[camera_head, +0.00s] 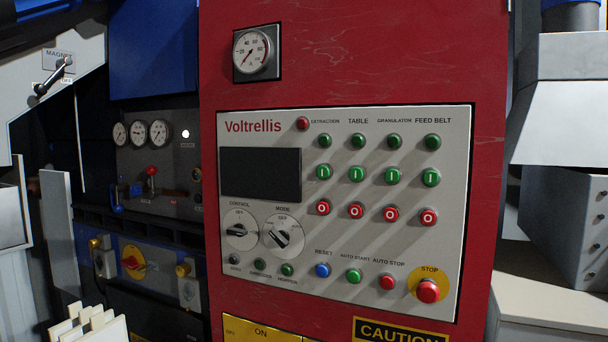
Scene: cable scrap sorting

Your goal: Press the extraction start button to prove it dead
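The extraction start button (323,172) is a green push button marked "I", at the left end of the row of green buttons on the grey Voltrellis panel (235,282). It sits below the "EXTRACTION" label and a green lamp (325,141), and above a red button marked "O" (323,207). Similar columns under "TABLE", "GRANULATOR" and "FEED BELT" stand to its right. A red lamp (303,123) is left of the extraction label. The display (260,174) is dark. Nothing covers the button. My gripper is not in view.
The red cabinet (355,60) carries the panel, with a gauge (250,50) above. A red STOP button (428,291) protrudes at lower right. The control knob (239,231) and mode knob (283,238) are lower left. Open air is in front of the panel.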

